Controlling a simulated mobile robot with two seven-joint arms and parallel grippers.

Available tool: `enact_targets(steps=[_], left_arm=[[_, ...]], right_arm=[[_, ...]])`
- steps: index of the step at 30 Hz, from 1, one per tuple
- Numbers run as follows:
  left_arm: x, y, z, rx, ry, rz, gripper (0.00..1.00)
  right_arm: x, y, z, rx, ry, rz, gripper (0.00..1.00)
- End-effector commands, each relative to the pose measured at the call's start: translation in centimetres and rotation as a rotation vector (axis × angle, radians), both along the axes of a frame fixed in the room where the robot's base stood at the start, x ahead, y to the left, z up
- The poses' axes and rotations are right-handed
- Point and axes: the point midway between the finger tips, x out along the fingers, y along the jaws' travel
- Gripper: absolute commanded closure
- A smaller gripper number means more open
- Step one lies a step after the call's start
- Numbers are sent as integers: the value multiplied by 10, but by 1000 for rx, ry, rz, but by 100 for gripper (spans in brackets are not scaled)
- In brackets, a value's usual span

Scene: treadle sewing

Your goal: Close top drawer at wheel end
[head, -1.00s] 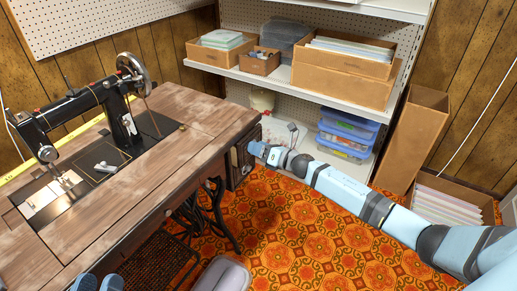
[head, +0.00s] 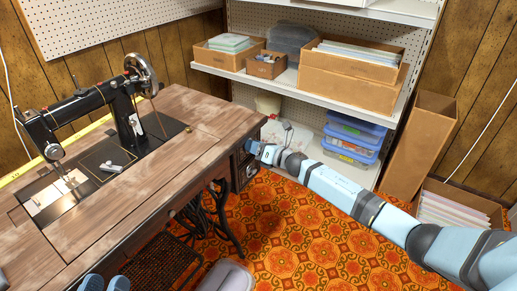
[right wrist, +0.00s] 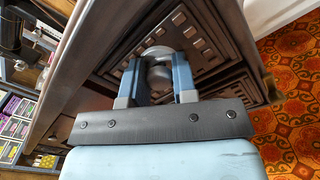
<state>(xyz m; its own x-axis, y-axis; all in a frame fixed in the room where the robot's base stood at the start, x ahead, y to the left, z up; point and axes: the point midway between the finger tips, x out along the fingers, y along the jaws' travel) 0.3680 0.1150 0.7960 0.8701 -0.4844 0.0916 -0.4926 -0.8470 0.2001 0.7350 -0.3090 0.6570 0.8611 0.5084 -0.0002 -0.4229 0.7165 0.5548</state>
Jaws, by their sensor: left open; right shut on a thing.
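The top drawer (right wrist: 207,42) at the wheel end has a carved dark wood front and a round metal knob (right wrist: 159,74). My right gripper (right wrist: 157,70) is shut on this knob, one finger on each side, in the right wrist view. In the head view my right gripper (head: 254,148) is at the end of the sewing table (head: 185,135), just below its top's corner. The drawer shows there only as a small dark part, and I cannot tell how far out it is. My left gripper (head: 104,283) shows two blue fingers apart and empty at the bottom edge.
A black sewing machine (head: 95,112) with a handwheel (head: 141,68) stands on the table. Shelves with cardboard boxes (head: 345,85) and blue bins (head: 352,137) stand behind my right arm. A grey bin (head: 228,277) is on the orange patterned floor. The floor right of the table is mostly clear.

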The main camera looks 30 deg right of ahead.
Motion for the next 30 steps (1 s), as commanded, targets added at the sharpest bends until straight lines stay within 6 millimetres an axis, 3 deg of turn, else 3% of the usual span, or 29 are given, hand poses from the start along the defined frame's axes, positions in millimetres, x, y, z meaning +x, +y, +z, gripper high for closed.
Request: enact_targets(steps=[4,5,7,8,22,26,30], left_arm=[[0,0,4,-1,-8,0,57],[1,0,4,-1,-9,0,57],[1,0,3,-1,-8,1,57],[1,0,3,0,-8,1,57],[-1,0,-3,2,9,2,57],[-1,1,2,0,-1,5,57],[-1,2,14,-14,-34,13,57]], right_arm=[[2,0,3,2,-4,-3,100],[2,0,3,3,-4,-3,67],[2,0,3,2,-4,-3,51],[2,0,3,2,-4,-3,48],[-2,-3,1,0,-1,-4,48],[-17,-12,2,0,0,-4,48],[-44,-27,3,1,1,-2,48]])
